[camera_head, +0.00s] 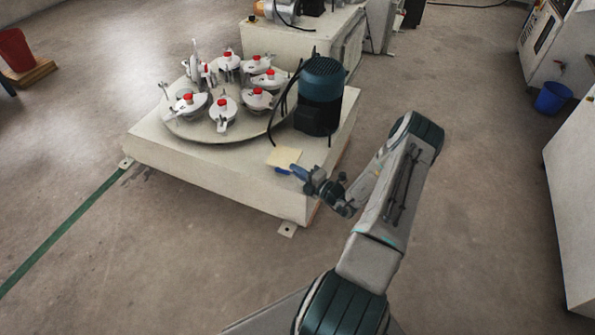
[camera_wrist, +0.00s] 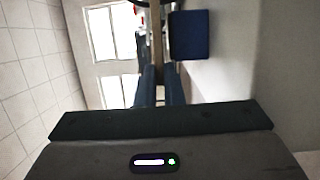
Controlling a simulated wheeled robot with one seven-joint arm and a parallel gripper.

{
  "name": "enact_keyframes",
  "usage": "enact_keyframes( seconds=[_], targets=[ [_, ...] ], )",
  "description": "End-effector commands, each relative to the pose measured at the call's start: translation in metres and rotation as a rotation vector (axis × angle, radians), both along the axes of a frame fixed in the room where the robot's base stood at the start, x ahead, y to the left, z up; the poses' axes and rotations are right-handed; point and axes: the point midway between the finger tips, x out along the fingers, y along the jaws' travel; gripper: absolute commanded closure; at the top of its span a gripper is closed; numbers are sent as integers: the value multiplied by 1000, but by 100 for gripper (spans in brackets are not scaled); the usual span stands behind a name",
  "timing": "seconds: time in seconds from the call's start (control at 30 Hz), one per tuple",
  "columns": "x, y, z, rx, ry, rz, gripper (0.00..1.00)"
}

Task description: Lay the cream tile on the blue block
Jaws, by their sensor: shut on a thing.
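The cream tile (camera_head: 284,156) is a thin flat plate over the near right part of the white machine base. In the wrist view the tile (camera_wrist: 157,35) shows nearly edge-on, as a narrow brownish strip reaching out from between the fingers. My gripper (camera_head: 298,170) is shut on the tile's near edge; its two dark fingers also show in the wrist view (camera_wrist: 159,78). The blue block (camera_head: 283,171) shows beside the tile's near edge, partly hidden. In the wrist view the block (camera_wrist: 191,36) lies on the base side of the tile, seemingly apart from it.
The machine base (camera_head: 170,157) carries a round turntable (camera_head: 190,128) with several white, red-topped clamps. A dark teal motor (camera_head: 321,82) stands close behind the tile, with a black cable beside it. Open floor lies around the base.

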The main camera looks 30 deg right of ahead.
Motion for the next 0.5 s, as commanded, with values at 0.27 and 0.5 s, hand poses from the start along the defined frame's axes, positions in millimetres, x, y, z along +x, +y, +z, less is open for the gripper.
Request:
enact_keyframes(
  seconds=[0.27,0.5],
  targets=[
    [-3,0,-12,-5,21,-1,100],
    [-3,0,-12,-6,20,-2,67]
  ],
)
